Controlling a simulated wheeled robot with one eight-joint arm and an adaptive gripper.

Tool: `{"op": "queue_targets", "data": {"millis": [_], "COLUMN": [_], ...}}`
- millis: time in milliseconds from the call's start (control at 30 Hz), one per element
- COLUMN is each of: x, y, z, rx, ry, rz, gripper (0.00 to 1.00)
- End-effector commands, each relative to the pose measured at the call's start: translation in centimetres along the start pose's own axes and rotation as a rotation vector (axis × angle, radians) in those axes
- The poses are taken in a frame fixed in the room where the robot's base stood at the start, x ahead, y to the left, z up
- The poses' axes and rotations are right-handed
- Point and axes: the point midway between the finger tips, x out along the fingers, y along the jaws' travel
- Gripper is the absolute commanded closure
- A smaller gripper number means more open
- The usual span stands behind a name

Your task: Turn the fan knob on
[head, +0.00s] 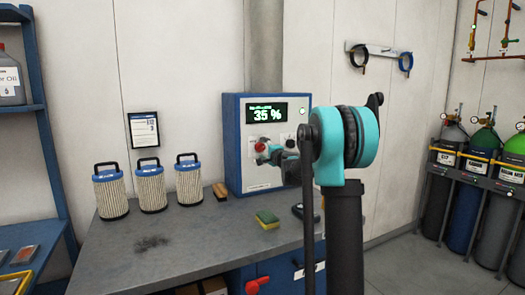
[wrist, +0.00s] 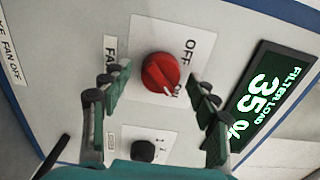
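The red fan knob (wrist: 160,72) sits on a white plate on the control box, with OFF printed at its upper right in the wrist view. A pale pointer mark shows at the knob's lower right edge; lettering beside it is hard to read. In the head view the knob (head: 261,146) is small and red on the box front (head: 230,150). My gripper (wrist: 160,84) is open, one finger on each side of the knob, with visible gaps between. In the head view my gripper (head: 272,155) is at the box front, partly hidden by my arm.
A green display (head: 266,112) on the box reads 35 %. A black knob (wrist: 143,150) sits below the red one in the wrist view. Several filters (head: 152,187), a sponge (head: 267,219) and a brush (head: 220,192) stand or lie on the bench (head: 190,245).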

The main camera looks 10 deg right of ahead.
Motion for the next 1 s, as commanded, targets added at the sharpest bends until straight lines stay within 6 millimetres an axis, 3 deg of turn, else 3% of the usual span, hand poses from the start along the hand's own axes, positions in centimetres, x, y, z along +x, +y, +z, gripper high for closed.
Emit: {"op": "queue_targets", "data": {"millis": [367,800,1000], "x": [-0.9,-9.2,-11.5], "y": [-0.1,0.0,0.0], "z": [0.0,-0.1,0.0], "rx": [0.000,0.000,0.000], "ry": [0.000,0.001,0.001], "rz": [0.000,0.000,0.000], "gripper": [0.40,0.40,0.40]}}
